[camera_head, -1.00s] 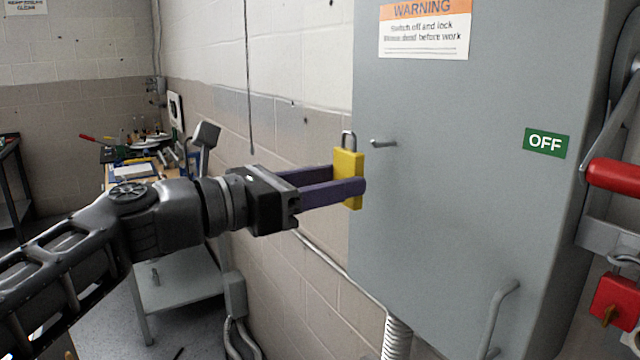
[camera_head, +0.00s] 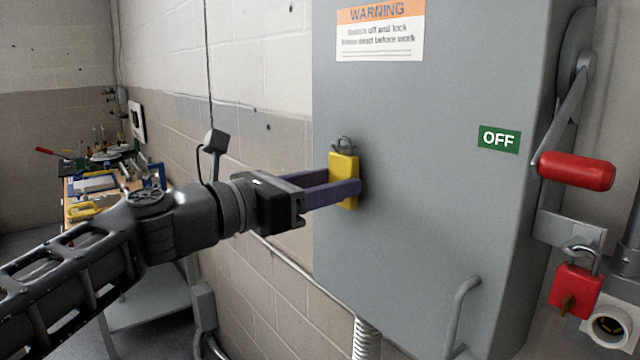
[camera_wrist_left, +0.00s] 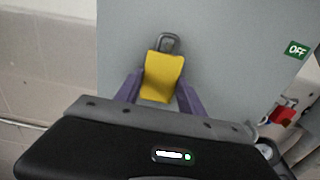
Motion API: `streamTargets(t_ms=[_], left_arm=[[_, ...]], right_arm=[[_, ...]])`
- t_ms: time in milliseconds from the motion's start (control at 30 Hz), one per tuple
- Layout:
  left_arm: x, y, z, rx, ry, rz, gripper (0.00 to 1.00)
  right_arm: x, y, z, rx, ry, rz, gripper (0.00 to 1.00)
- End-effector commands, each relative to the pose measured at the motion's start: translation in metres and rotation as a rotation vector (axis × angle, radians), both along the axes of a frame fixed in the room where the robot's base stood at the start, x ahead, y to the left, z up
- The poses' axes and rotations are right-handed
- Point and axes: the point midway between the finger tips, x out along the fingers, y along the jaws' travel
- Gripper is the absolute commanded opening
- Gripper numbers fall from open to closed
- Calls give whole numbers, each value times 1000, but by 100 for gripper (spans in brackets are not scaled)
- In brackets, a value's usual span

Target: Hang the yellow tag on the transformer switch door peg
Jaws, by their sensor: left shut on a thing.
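My left gripper (camera_head: 345,188) is shut on the yellow tag (camera_head: 343,168), with one purple finger on each side. The tag is upright, with a grey loop at its top, close in front of the grey switch door (camera_head: 420,200). The door peg (camera_head: 349,142) lines up with the loop in the head view. I cannot tell whether the peg passes through the loop. In the left wrist view the tag (camera_wrist_left: 162,78) sits between the fingers and its loop stands above them. The peg is not clear there. My right gripper is not in view.
A bent door handle (camera_head: 462,310) is low on the door. A red-handled lever (camera_head: 577,171) and a red padlock (camera_head: 576,290) are at the right side. A cluttered workbench (camera_head: 72,190) stands at the back left.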

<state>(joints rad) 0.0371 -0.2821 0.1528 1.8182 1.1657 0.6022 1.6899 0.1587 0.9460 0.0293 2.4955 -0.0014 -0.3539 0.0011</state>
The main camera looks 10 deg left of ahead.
Motion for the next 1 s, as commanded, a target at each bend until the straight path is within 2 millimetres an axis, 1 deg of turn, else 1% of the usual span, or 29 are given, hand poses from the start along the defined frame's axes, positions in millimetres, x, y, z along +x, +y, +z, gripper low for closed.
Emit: streamTargets(t_ms=[200,800,833,1000], left_arm=[[3,-3,-4,-1,0,-1,7],[3,-3,-4,-1,0,0,7],[3,-3,-4,-1,0,0,47],[3,-3,-4,-1,0,0,61]], right_arm=[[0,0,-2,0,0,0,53],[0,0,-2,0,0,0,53],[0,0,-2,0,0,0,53],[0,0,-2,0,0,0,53]])
